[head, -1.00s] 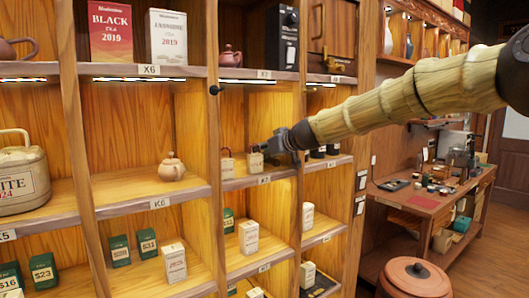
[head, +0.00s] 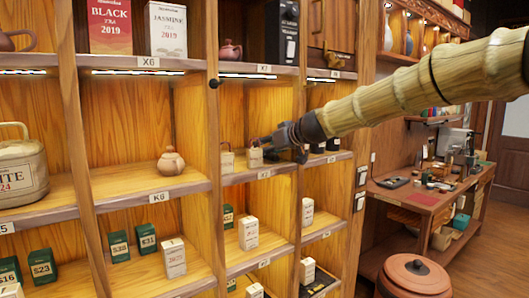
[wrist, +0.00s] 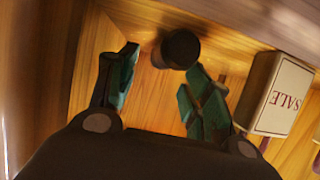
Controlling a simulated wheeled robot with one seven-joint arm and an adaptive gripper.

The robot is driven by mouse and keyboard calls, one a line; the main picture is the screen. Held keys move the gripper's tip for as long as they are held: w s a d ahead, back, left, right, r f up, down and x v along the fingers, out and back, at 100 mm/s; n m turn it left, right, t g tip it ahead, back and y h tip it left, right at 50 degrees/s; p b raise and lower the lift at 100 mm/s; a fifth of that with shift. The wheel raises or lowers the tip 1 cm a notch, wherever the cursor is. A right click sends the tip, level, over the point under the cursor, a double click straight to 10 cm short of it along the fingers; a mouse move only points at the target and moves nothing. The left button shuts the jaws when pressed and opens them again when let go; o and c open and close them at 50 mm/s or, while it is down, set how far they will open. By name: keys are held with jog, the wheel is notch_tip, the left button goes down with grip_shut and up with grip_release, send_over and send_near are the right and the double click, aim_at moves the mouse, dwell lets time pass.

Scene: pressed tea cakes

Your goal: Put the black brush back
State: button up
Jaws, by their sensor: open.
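My gripper (head: 262,140) is open at the front of a middle shelf compartment, above small pale boxes (head: 254,157). In the wrist view its two greenish fingers (wrist: 162,66) are spread apart. A dark, round-ended object (wrist: 180,47) shows just beyond and between the fingertips, against the wood. It looks apart from both fingers. I cannot tell whether it is the black brush. No object is clearly held. A pale box marked SALE (wrist: 280,95) is right of the fingers in the wrist view.
Dark items (head: 332,144) stand on the shelf just right of my gripper. Wooden uprights (head: 204,130) and shelf edges divide the compartments. A small clay teapot (head: 171,162) sits left. A wooden desk (head: 420,200) and a lidded brown pot (head: 414,276) are at right.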

jog(key=b+v, duration=0.2)
jog(key=v, duration=0.6)
jog(key=shift+s+f, duration=0.1)
jog(key=shift+s, duration=0.05)
